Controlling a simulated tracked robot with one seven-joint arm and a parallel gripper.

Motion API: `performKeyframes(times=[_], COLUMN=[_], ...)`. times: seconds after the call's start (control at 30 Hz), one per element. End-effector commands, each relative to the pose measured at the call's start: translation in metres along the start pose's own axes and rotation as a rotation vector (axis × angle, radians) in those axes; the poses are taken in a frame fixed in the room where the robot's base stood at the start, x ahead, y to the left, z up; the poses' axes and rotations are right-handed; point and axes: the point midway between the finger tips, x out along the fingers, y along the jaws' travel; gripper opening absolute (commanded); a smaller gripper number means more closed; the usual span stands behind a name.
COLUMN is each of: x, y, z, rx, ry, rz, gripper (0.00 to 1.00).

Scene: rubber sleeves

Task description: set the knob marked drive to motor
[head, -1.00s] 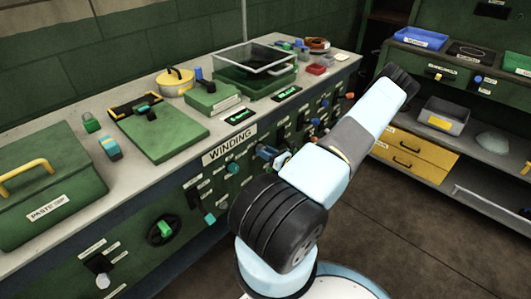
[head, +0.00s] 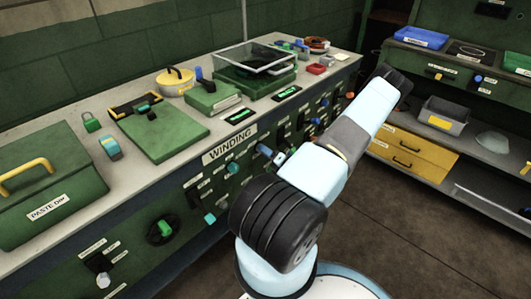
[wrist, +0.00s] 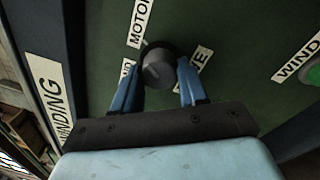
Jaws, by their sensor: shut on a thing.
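In the wrist view a round dark grey knob (wrist: 158,72) sits on the green panel between the two blue fingers of my gripper (wrist: 157,64). The fingers are shut on its sides. A white label reading MOTOR (wrist: 139,22) is above the knob, slightly left. Two more labels beside the knob are partly covered by the fingers, so I cannot read them whole. No label reading drive shows clearly, and I cannot tell which way the knob points. In the head view my gripper (head: 271,154) is at the bench's front panel, and my arm hides much around it.
A WINDING plate (head: 229,145) is on the panel's upper edge. Other knobs and switches crowd the panel around my gripper, including a black knob with a green grip (head: 163,230). A green-centred control (wrist: 314,76) is at the wrist view's right edge. The floor at right is clear.

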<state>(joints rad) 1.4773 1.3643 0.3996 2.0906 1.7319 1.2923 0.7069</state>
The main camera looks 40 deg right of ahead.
Motion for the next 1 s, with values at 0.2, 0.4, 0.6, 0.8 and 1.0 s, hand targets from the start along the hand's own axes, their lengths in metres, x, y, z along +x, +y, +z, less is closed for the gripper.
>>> performKeyframes(times=[0.2, 0.4, 0.6, 0.8, 1.0], x=[0.0002, 0.0001, 0.0, -0.0001, -0.0001], y=[-0.0016, -0.0018, -0.0021, -0.0019, -0.0012], z=[0.0033, 0.0036, 0.0037, 0.0031, 0.0017], rx=[0.042, 0.053, 0.052, 0.052, 0.054], ry=[-0.01, -0.011, -0.012, -0.01, -0.008], rz=[-0.003, -0.004, -0.004, -0.004, -0.003], gripper=[0.12, 0.12, 0.12, 0.56, 0.68])
